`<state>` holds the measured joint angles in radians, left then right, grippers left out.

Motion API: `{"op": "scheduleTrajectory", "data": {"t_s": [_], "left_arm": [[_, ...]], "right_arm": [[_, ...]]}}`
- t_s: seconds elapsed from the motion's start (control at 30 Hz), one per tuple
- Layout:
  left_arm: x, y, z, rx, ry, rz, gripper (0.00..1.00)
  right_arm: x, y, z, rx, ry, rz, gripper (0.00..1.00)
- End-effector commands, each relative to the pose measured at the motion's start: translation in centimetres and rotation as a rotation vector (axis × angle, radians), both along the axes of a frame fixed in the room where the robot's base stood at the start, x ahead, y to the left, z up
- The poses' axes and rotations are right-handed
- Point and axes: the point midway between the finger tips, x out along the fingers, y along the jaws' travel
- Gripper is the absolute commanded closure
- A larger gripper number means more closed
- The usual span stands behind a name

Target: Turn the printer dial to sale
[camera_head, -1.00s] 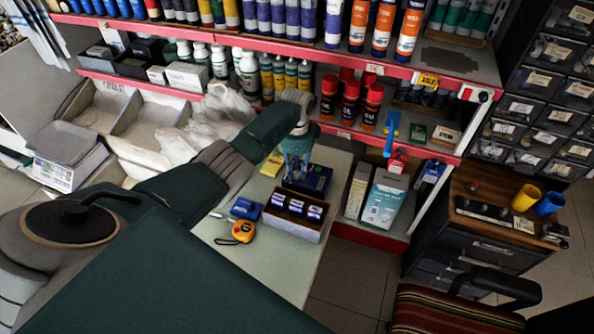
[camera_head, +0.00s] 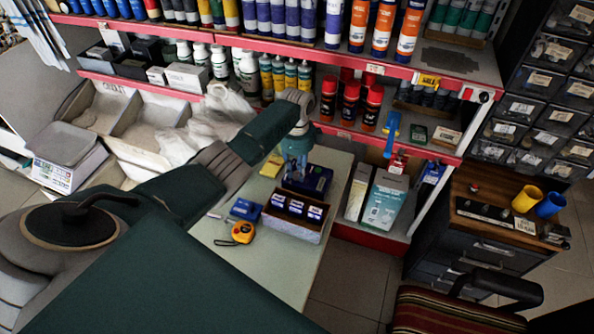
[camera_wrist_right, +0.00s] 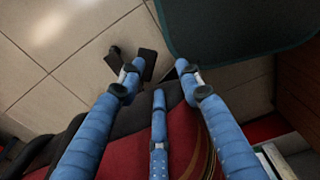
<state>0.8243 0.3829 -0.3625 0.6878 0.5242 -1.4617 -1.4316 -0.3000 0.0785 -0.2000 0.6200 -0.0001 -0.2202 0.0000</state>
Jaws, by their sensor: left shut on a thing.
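A dark blue boxy device (camera_head: 318,181), which I take for the printer, sits at the back of the pale work table (camera_head: 275,268). My left gripper (camera_head: 297,174) points down onto its top, with its blue fingers closed together. The dial is hidden by the fingers, and its setting cannot be read. My right gripper (camera_wrist_right: 158,85) shows in the right wrist view with its blue fingers spread apart and nothing between them. It is above a chair with a red striped seat (camera_wrist_right: 185,150).
In front of the device stands a box with blue packs (camera_head: 292,228). Red-capped cans (camera_head: 350,104) stand on the shelf behind. The table's front part is clear.

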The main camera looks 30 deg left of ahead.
Motion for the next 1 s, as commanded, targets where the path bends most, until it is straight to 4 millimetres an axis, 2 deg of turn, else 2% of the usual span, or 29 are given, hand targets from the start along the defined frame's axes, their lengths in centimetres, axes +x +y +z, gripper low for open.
{"op": "scheduleTrajectory", "data": {"t_s": [0.1, 0.13, 0.2, 0.23, 0.53, 0.63, 0.77, 1.0], "left_arm": [[0.0, 0.0, 0.1, 0.0, 0.0, 0.0, 1.0], [0.0, 0.0, 0.1, 0.0, 0.0, 0.0, 0.76], [0.0, 0.0, 0.1, 0.0, 0.0, 0.001, 0.62], [0.0, 0.0, 0.1, 0.0, 0.0, 0.001, 0.59], [0.0, 0.0, 0.1, 0.0, 0.0, 0.001, 0.59], [0.0, 0.0, 0.8, 0.0, -0.001, 0.0, 0.59], [0.1, 0.1, 2.9, 0.002, -0.004, 0.0, 0.59], [0.1, 0.1, 8.1, 0.001, -0.005, 0.0, 0.59]], "right_arm": [[0.0, 0.0, 0.0, 0.0, 0.0, 0.0, 0.65], [0.0, 0.0, 0.0, 0.0, 0.0, 0.0, 0.65], [0.0, 0.0, 0.0, 0.0, 0.0, 0.0, 0.65], [0.0, 0.0, 0.0, 0.0, 0.0, 0.0, 0.65], [0.0, -0.5, 0.0, -0.006, 0.001, 0.003, 0.65], [0.0, -0.4, 0.0, -0.005, 0.0, 0.002, 0.65], [0.0, -0.3, 0.0, -0.003, 0.0, 0.001, 0.65], [0.0, -0.2, 0.0, -0.002, 0.0, 0.001, 0.65]]}}
